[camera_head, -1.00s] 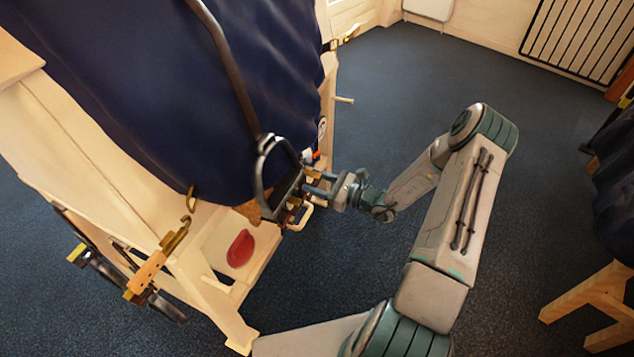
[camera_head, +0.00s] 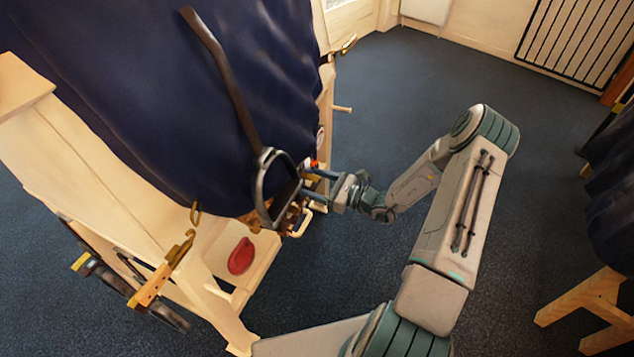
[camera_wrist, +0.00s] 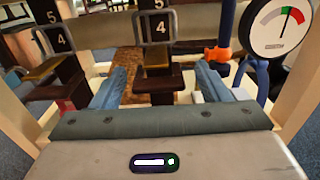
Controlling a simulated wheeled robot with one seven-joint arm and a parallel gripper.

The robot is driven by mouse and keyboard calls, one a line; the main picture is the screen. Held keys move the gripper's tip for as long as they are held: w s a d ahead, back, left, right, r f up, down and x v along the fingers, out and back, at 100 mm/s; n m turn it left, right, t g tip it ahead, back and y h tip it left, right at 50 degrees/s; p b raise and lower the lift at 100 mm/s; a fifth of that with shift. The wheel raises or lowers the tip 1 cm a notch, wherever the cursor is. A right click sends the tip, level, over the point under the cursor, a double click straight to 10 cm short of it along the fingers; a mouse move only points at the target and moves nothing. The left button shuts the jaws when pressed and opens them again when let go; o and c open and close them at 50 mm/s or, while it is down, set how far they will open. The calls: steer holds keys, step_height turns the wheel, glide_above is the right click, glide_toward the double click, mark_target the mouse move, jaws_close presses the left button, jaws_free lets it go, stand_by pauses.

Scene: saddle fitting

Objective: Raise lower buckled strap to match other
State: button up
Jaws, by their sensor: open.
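Two dark straps with numbers 5 and 4 and metal buckles show in the wrist view: the left buckled strap (camera_wrist: 66,88) and the right buckled strap (camera_wrist: 160,82). Each has a brass-coloured bar at its buckle. The right one stands between the fingers of my open gripper (camera_wrist: 158,88); the left one is outside the left finger. I cannot tell whether a finger touches either strap. In the head view my gripper (camera_head: 304,186) points left at the stand's end, behind a grey stirrup-like ring (camera_head: 262,190), which partly hides the buckles.
A round dial gauge (camera_wrist: 283,27) and an orange-and-blue part (camera_wrist: 218,53) are close right of my gripper. A navy-covered body (camera_head: 170,90) rests on a wooden stand (camera_head: 95,165). A red oval (camera_head: 241,256) lies on its lower shelf.

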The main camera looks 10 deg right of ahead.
steer(key=p+v, duration=0.2)
steer(key=v, duration=1.1)
steer(key=shift+s+d, duration=0.2)
steer(key=shift+d, duration=0.05)
steer(key=s+a+r+n+g+h+p, duration=0.25)
steer(key=a+r+n+g+p, duration=0.2)
steer(key=r, duration=0.45)
steer(key=s+a+r+n+g+h+p, duration=0.1)
steer(key=s+a+r+n+g+p, duration=0.3)
steer(key=r, duration=0.4)
steer(key=s+a+r+n+g+h+p, duration=0.1)
steer(key=s+a+r+n+g+p, duration=0.2)
steer(key=r+n, duration=0.45)
steer(key=s+r+n+t+h+p, duration=0.1)
steer(key=s+r+n+h+p, duration=0.2)
steer(key=r, duration=0.5)
steer(key=s+r+n+t+h+p, duration=0.1)
steer(key=s+r+n+h+p, duration=0.2)
steer(key=r, duration=0.6)
steer(key=s+r+n+t+h+p, duration=0.1)
steer(key=s+r+n+h+p, duration=0.2)
steer(key=r, duration=0.6)
steer(key=shift+d+h+p, duration=0.15)
steer(key=shift+h+p, duration=0.2)
steer(key=shift+p, duration=0.65)
steer(key=shift+s, duration=0.1)
